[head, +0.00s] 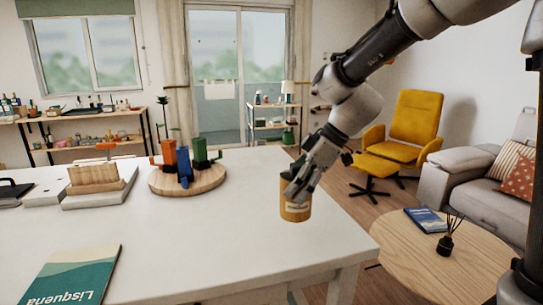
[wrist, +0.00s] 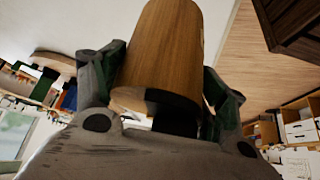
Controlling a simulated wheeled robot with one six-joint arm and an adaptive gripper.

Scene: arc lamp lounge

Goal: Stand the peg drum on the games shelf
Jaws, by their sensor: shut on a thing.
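In the wrist view, the drum (wrist: 165,45) sits between the two fingers of my gripper (wrist: 165,72). I cannot tell whether its base touches the tabletop. Which unit is the games shelf is not clear; a small open shelf (head: 268,126) stands by the glass door, and long wooden shelves (head: 85,115) run along the left wall.
The white table (head: 190,240) carries a round board (head: 188,181) with coloured blocks, a wooden holder (head: 95,178) and a green book (head: 72,275). A round wooden table (head: 420,265) with a blue book and reed diffuser stands right. Beyond are a yellow chair (head: 412,125) and grey sofa (head: 465,185).

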